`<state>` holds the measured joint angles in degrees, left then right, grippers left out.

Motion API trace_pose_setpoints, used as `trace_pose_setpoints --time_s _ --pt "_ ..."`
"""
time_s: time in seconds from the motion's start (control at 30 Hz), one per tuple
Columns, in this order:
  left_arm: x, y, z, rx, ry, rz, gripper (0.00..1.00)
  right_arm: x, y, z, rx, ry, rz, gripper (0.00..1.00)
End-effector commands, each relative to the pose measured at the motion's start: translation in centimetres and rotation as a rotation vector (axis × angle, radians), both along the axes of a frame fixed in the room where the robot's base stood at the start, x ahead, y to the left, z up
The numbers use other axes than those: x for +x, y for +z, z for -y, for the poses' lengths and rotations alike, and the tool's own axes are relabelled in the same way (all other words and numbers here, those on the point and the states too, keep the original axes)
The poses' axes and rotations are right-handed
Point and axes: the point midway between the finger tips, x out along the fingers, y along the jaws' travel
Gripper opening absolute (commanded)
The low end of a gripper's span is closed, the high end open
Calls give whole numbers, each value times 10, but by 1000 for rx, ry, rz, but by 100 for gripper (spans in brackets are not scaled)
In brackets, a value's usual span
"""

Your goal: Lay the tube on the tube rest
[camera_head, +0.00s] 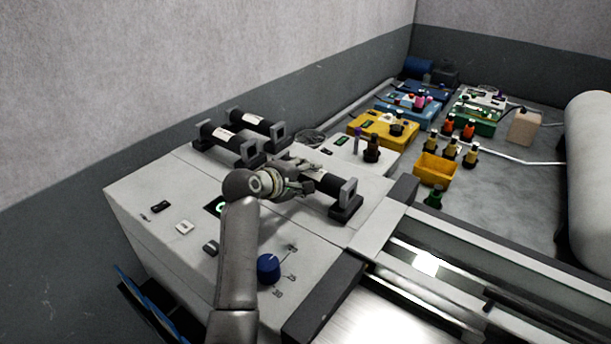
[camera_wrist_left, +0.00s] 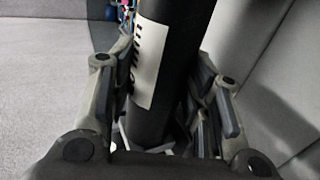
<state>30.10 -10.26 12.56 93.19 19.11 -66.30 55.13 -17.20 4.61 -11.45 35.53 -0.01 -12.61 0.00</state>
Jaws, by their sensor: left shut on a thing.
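My left gripper (camera_head: 303,182) is over the top of the white machine housing, and its fingers are shut on a black tube (camera_head: 322,199). In the left wrist view the tube (camera_wrist_left: 175,50) with a white printed label runs between the two fingers (camera_wrist_left: 168,105). In the head view its right end is at a grey upright bracket on a dark foot (camera_head: 346,208), which looks like part of the tube rest. I cannot tell whether the tube touches it. The tube's other end is hidden by the gripper. My right gripper is not in view.
Two similar labelled black tubes (camera_head: 222,137) lie in brackets behind my gripper. The white housing (camera_head: 150,185) has a blue knob (camera_head: 268,268) and small switches. A yellow bin (camera_head: 436,170), bottles and coloured trays (camera_head: 383,128) stand to the right. A rail edge (camera_head: 385,222) borders the housing.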

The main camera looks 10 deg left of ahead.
Motion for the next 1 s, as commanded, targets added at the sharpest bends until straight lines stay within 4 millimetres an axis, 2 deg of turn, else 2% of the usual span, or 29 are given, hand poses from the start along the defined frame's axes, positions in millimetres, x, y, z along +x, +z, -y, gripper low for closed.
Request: trace_pose_setpoints --time_s 0.13,0.17,0.33,0.57,0.73,1.0 --pt "0 2 0 0 0 3 5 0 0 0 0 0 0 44" --pt "0 2 0 0 0 3 49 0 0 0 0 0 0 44" --pt "0 2 0 0 0 3 70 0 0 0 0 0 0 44" --pt "0 1 0 0 0 1 70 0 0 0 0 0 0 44" --pt "0 -1 0 1 0 -2 90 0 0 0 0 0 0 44" --pt "0 0 0 0 0 -1 91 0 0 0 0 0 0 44"
